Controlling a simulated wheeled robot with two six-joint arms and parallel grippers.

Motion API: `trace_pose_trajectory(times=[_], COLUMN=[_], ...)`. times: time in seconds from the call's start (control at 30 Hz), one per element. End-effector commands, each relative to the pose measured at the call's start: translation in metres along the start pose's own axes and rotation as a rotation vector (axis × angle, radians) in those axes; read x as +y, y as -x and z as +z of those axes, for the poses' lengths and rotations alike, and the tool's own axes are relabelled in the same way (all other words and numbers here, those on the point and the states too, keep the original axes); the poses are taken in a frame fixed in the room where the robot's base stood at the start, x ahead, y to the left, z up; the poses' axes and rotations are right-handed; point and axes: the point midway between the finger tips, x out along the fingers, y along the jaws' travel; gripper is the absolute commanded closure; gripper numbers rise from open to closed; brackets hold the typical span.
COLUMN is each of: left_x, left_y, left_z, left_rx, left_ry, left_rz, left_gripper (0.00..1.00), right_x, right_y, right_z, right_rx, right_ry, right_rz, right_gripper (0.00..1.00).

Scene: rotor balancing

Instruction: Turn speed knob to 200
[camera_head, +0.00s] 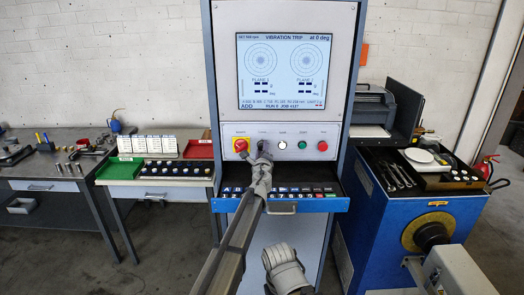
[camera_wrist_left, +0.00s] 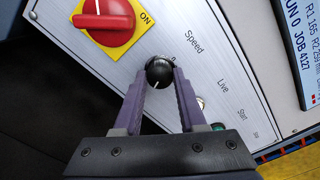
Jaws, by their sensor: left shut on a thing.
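The speed knob (camera_wrist_left: 159,73) is small, round and black, with a white pointer line toward the lower edge of the left wrist view. The word "Speed" is printed beside it on the pale control panel (camera_head: 297,133). My left gripper (camera_wrist_left: 159,80) is shut on the knob, one purple-grey finger on each side. In the head view my left gripper (camera_head: 262,148) reaches the panel and mostly hides the knob. The screen (camera_head: 285,72) has a set value in rpm at its top left, too small to read surely. A grey part of my right arm shows low in the head view; its fingers are unclear.
A red rotary switch on a yellow plate (camera_wrist_left: 104,22) sits close beside the knob. White, green and red buttons (camera_head: 322,146) line up to the right. An open keyboard drawer (camera_head: 300,205) juts out below the panel. A blue machine (camera_head: 430,210) stands at right.

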Motion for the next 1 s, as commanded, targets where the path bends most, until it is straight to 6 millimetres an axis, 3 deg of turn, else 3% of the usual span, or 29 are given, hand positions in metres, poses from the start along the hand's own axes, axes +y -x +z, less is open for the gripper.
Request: trace_pose_trajectory(times=[0.37, 1.0], left_x=[0.0003, 0.0006], left_y=[0.0003, 0.0003], left_z=[0.0003, 0.0007], left_rx=[-0.002, -0.003], left_ry=[0.181, 0.786], left_rz=[0.001, 0.001], left_gripper=[1.0, 1.0], right_x=[0.0, 0.0], right_y=[-0.0001, -0.0001], right_z=[0.0, 0.0], right_rx=[0.0, 0.0], right_ry=[0.0, 0.0], right_rz=[0.0, 0.0], right_gripper=[0.5, 0.5])
